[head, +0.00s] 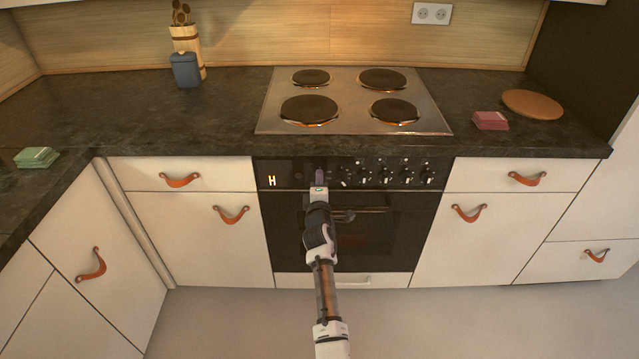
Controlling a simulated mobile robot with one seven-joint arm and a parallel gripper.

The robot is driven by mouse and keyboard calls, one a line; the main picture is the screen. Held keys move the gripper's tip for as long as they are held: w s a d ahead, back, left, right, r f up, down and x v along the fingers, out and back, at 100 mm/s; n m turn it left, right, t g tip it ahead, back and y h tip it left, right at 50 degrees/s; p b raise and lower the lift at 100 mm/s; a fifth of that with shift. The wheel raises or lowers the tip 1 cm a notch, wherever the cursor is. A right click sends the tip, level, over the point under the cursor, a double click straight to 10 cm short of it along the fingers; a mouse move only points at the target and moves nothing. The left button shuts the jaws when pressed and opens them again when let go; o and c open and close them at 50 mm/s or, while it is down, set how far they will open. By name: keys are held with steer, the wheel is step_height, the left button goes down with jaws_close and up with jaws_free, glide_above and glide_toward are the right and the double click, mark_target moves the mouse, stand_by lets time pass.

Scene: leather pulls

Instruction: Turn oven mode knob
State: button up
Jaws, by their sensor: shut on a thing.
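The black oven (400,220) stands under the hob in the middle of the head view. Its control panel carries a row of small dark knobs (385,175) with light markings, to the right of my gripper. My gripper (320,174) reaches straight forward to the panel, left of that visible row. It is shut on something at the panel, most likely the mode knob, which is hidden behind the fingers. How far the knob is turned cannot be seen. A light H-like mark (271,181) shows at the panel's left end.
The oven door handle (360,210) sticks out just below my gripper. The hob (352,100) with several burners lies above. White drawers with leather pulls (180,180) flank the oven. A pink stack (490,121) and a round wooden board (532,104) lie on the right counter.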

steer(key=o, duration=0.9)
steer(key=shift+o, duration=0.2)
steer(key=shift+s, duration=0.1)
steer(key=s+p, duration=0.2)
steer(key=s, duration=1.1)
steer(key=shift+s, duration=0.35)
